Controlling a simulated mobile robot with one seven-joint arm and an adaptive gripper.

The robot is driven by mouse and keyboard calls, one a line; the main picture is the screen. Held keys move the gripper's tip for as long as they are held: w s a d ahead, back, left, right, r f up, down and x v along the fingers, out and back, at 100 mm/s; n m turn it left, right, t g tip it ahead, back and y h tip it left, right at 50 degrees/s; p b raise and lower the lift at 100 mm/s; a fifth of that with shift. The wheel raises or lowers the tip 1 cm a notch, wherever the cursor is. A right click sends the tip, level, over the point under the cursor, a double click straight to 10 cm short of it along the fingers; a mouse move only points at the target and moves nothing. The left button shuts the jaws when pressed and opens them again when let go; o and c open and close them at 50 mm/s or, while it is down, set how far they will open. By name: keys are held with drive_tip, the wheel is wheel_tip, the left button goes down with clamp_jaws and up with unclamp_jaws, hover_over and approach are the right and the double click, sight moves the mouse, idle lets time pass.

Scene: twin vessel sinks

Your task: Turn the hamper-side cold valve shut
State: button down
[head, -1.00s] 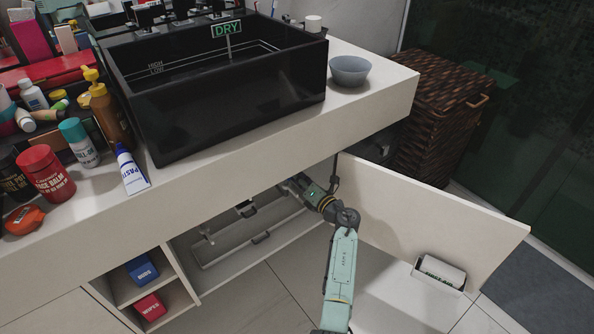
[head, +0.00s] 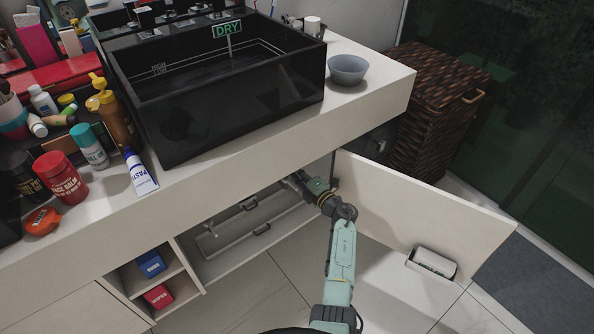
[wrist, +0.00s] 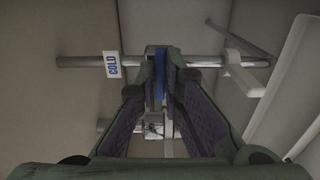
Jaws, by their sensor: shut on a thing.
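In the wrist view, the cold valve's blue handle (wrist: 159,78) sits between the fingertips of my gripper (wrist: 160,68). The gripper is shut on the handle, whose lower part is partly hidden by the fingers. A metal pipe (wrist: 80,61) runs across behind it, with a white tag (wrist: 111,64) reading COLD to the left. In the head view my arm reaches into the open cabinet under the black sink (head: 230,105), on the side near the wicker hamper (head: 435,110). The valve and my fingertips cannot be made out there.
The open cabinet door (head: 415,205) stands right of my arm, with a small holder (head: 432,264) on its inside. A counter edge (head: 250,150) overhangs the cabinet. Cubbies with a blue box (head: 151,264) and a red box (head: 158,296) are left. A bowl (head: 347,70) sits on the counter.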

drive_tip(key=shift+w+r, duration=0.1)
drive_tip(key=shift+r, duration=0.05)
idle(0.3)
drive_tip(key=c, duration=1.7)
unclamp_jaws()
drive_tip(key=v, duration=1.2)
